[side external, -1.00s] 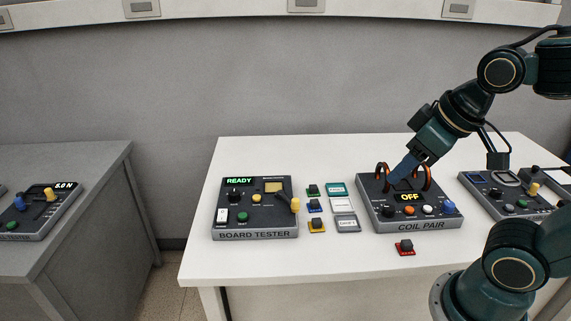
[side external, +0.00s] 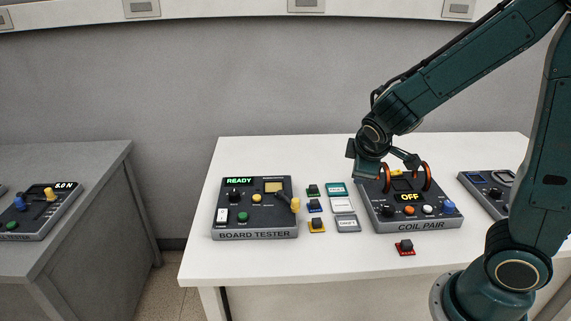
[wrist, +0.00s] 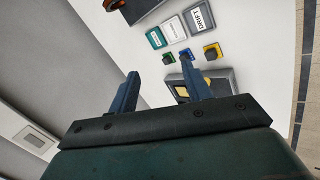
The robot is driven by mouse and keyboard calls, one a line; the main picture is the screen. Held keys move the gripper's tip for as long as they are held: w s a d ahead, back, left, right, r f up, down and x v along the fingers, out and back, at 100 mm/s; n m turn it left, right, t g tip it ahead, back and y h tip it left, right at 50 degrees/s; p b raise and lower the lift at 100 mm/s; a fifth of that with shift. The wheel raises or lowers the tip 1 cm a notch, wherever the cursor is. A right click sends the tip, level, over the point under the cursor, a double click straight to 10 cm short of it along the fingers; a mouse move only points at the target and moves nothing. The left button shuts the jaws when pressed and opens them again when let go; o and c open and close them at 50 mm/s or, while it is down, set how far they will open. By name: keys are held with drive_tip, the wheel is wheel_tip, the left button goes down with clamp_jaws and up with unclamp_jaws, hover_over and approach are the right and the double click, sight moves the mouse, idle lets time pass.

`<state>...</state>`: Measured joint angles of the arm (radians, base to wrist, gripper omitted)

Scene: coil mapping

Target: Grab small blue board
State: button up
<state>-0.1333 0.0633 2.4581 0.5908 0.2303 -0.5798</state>
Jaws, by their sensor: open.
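The small blue board (side external: 314,206) lies flat on the white table with a dark block on top. It sits between a small green board (side external: 313,190) and a small yellow board (side external: 317,226), and also shows in the wrist view (wrist: 185,55). My gripper (wrist: 161,74) is open and empty, its two blue fingers apart, with the boards beyond the fingertips in that view. In the side view my gripper is above the left part of the coil pair box (side external: 415,226), up and right of the blue board. Its fingers are not clear there.
The board tester (side external: 255,236) stands left of the small boards. Labelled cards, including teal (side external: 337,189) and grey (side external: 348,225) ones, lie just right of them. Two upright copper coils rise from the coil pair box. A small red board (side external: 405,247) lies in front of it.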

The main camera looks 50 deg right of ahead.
drive_tip(key=w+d+f+n+t+h, duration=0.2)
drive_tip(key=w+d+f+n+h, duration=0.15)
drive_tip(key=w+f+n, duration=0.4)
drive_tip(key=n+t+y, duration=0.1)
drive_tip(key=n+t, duration=0.3)
drive_tip(key=n, duration=1.2)
approach(316, 204)
drive_tip(key=x, duration=0.3)
drive_tip(key=shift+w+d+r+m, duration=0.1)
drive_tip(key=shift+w+d+m, duration=0.05)
drive_tip(key=shift+w+m, duration=0.1)
drive_tip(key=shift+x, duration=0.75)
drive_tip(key=shift+x, duration=2.95)
drive_tip(key=shift+s, duration=0.1)
drive_tip(key=shift+c, duration=0.2)
drive_tip(key=shift+f, duration=0.2)
drive_tip(key=c, duration=1)
